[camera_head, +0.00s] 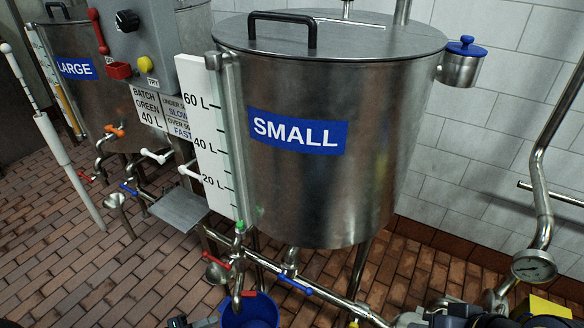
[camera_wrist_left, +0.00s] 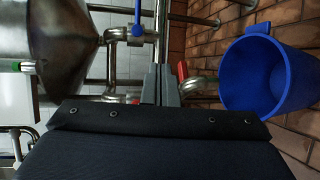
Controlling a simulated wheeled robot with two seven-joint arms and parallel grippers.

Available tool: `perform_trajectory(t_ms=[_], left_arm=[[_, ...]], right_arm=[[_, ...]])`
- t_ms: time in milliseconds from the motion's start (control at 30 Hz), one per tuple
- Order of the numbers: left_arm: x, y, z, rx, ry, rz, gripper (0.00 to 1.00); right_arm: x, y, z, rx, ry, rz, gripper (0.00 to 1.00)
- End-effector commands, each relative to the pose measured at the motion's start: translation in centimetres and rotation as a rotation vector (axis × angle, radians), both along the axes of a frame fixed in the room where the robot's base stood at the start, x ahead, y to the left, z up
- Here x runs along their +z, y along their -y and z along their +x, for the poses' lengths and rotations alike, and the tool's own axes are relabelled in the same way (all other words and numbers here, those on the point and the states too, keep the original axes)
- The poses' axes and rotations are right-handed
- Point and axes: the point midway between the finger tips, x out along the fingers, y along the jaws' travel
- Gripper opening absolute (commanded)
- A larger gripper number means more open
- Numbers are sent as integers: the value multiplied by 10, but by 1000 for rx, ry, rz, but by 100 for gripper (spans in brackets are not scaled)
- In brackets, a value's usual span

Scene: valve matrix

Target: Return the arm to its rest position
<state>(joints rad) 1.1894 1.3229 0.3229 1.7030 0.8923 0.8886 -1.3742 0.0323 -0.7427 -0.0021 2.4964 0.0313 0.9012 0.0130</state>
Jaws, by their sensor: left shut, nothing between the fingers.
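My left gripper (camera_head: 208,322) shows only at the bottom edge of the head view, left of the blue bucket (camera_head: 250,312). In the left wrist view its two grey fingers (camera_wrist_left: 160,85) are together, with nothing between them. They are in front of the steel pipework, and the blue bucket (camera_wrist_left: 270,75) is to their right, apart from them. Dark and grey parts at the bottom edge right of centre in the head view look like my right gripper (camera_head: 408,320); they are cut off, and its fingers cannot be made out.
The SMALL tank (camera_head: 330,180) stands in the middle, with the LARGE tank (camera_head: 85,100) behind left. Pipes with a red valve handle (camera_head: 216,260) and a blue one (camera_head: 295,284) run below. Open brick floor shows at left.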

Motion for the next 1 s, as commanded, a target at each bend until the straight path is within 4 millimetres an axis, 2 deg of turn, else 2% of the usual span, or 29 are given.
perform_trajectory(t_ms=[33,267,467,600,800,1000], left_arm=[[25,-3,3,-80,-3,55,0],[126,-2,-3,-343,-66,296,0],[210,8,-25,-453,-106,541,0],[261,16,-49,-457,-110,708,0],[315,26,-92,-380,-75,907,0],[339,30,-126,-276,-26,1001,0]], right_arm=[[0,0,0,0,0,0,0],[0,0,0,0,0,0,0],[0,0,0,0,0,0,0],[0,0,0,0,0,0,0],[0,0,0,0,0,0,0],[0,0,0,0,0,0,0]])
